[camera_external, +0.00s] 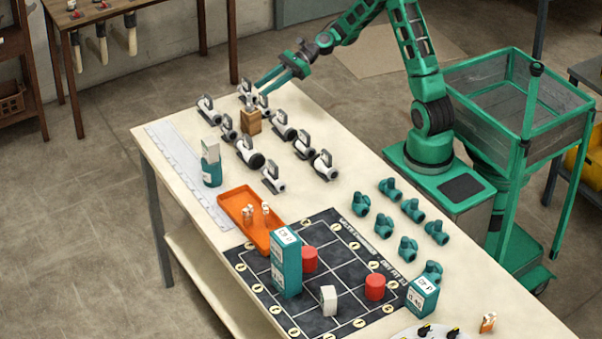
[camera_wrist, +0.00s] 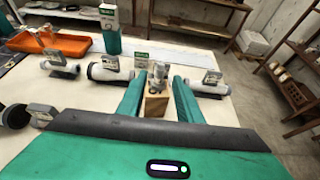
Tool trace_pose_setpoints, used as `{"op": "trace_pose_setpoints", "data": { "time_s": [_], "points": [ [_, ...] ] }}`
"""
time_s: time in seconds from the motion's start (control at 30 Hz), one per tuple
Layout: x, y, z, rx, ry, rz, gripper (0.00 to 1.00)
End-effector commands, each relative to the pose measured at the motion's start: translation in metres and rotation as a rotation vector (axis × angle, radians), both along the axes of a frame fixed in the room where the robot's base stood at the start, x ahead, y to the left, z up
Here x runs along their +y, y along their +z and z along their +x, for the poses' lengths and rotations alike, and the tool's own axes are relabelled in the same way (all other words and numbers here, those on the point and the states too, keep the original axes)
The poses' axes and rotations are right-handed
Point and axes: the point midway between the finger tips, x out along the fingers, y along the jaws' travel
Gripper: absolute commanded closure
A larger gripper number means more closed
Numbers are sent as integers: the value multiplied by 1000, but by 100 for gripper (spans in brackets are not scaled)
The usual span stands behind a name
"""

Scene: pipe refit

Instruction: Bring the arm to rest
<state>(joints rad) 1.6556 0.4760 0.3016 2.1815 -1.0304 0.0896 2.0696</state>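My arm reaches out over the far end of the table, with the elbow bent high. My gripper (camera_external: 266,87) points down and to the left, above the white pipe valves. In the wrist view my gripper (camera_wrist: 159,79) has its two green fingers spread apart, with nothing seen held. A wooden block (camera_external: 251,122) with a small metal fitting on top stands among the valves. In the wrist view the block (camera_wrist: 156,106) shows between the fingers; whether they touch it is unclear.
White valves (camera_external: 283,126) surround the block closely. A green-and-white box (camera_external: 211,164), an orange tray (camera_external: 237,208) and a dark grid mat (camera_external: 345,270) with red cylinders (camera_external: 375,287) lie nearer. Teal fittings (camera_external: 389,188) stand on the right.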

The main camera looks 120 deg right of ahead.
Motion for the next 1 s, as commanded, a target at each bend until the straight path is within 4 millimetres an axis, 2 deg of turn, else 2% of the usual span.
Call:
{"op": "trace_pose_setpoints", "data": {
  "time_s": [0.2,0.77,0.87,1.0],
  "points": [
    [0,3,-7,0,0,1,67],
    [1,3,-6,2,5,-3,67],
    [12,1,2,22,39,-38,67],
    [46,-4,23,87,158,-163,67]
  ]
}}
